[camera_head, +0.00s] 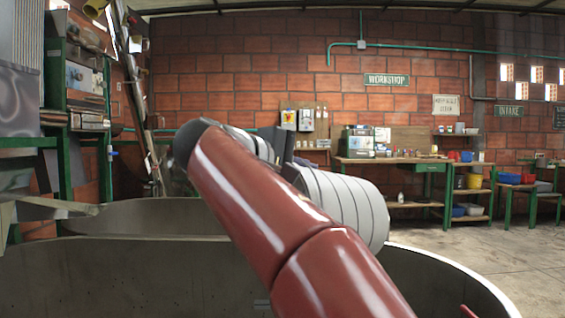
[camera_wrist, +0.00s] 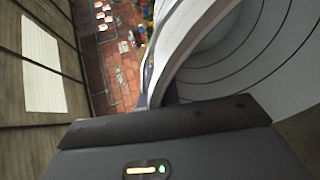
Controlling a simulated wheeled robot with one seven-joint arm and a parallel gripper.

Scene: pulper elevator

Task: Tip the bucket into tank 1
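A pale grey ribbed bucket (camera_head: 345,205) hangs in the air on its side, above the rim of a large grey round tank (camera_head: 130,270) in the head view. My red arm hides part of the bucket. In the wrist view the curved inner wall of the bucket (camera_wrist: 245,50) fills the upper right, close against the dark body of my gripper (camera_wrist: 165,125). My gripper appears shut on the bucket, though its fingertips are hidden. A second round tank (camera_head: 150,215) stands behind the near one. I see no number on either tank. What the bucket holds cannot be seen.
A green-framed metal machine (camera_head: 80,90) and a tall slanted conveyor (camera_head: 135,90) stand at the left. A workbench (camera_head: 400,160) and shelves with coloured tubs (camera_head: 470,180) line the brick wall. The floor (camera_head: 500,245) at the right is clear.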

